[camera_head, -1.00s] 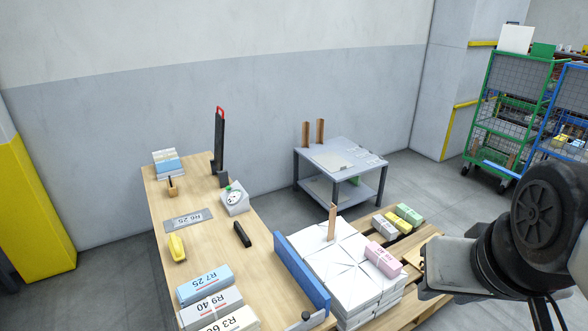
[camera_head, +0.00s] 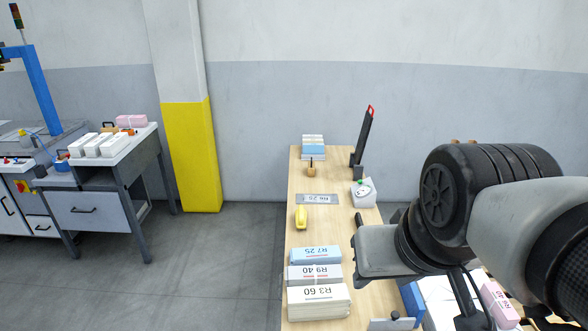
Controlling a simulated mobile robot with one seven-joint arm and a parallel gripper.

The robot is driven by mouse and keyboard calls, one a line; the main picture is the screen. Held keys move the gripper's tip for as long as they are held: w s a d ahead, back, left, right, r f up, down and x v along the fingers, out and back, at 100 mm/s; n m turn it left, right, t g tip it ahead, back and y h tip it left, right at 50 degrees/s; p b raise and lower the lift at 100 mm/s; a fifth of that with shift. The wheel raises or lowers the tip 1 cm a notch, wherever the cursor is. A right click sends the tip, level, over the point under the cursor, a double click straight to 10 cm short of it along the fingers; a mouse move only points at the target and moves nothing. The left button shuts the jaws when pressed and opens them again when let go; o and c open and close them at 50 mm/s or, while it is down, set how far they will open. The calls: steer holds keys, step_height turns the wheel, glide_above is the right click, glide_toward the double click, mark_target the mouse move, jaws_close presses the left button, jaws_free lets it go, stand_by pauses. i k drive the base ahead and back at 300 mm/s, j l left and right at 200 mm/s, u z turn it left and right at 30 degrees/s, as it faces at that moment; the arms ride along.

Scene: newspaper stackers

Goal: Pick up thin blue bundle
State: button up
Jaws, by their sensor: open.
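The thin blue bundle (camera_head: 316,254), labelled R7 25, lies on the wooden table at the far end of a row of bundles. A white bundle R9 40 (camera_head: 315,273) and a thicker cream bundle R3 60 (camera_head: 319,303) lie in front of it. My gripper (camera_head: 364,252) shows as a grey block at the end of my arm, to the right of the blue bundle and apart from it in the picture. Its fingers are hard to make out; it appears open and holds nothing visible. My arm hides part of the table's right side.
A yellow-based pillar (camera_head: 191,157) and grey workbench (camera_head: 100,207) stand left. Floor between is clear.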

mark_target(330, 255)
steer(key=j+u, duration=0.15)
steer(key=u, duration=1)
steer(key=i+j, duration=0.1)
steer(key=j, duration=0.25)
steer(key=i+j+u, duration=0.1)
steer(key=j, duration=0.3)
steer(key=i+j, duration=0.15)
steer(key=j, duration=0.2)
steer(key=i+j+z, duration=0.1)
steer(key=i+j, duration=0.25)
steer(key=i, duration=0.25)
steer(key=i+j+z, duration=0.1)
steer(key=i+j, duration=0.3)
steer(key=i, duration=0.2)
steer(key=i+z, duration=0.75)
steer(key=i+j+z, duration=0.2)
steer(key=i+z, duration=0.4)
steer(key=z, duration=0.2)
steer(key=i+z, duration=0.25)
steer(key=z, duration=0.15)
steer(key=i+z, duration=0.2)
steer(key=z, duration=0.2)
steer(key=i+j+z, duration=0.2)
steer(key=z, duration=0.2)
steer(key=i+j+z, duration=0.2)
steer(key=i+z, duration=0.2)
steer(key=i+j+z, duration=0.25)
steer(key=z, duration=0.2)
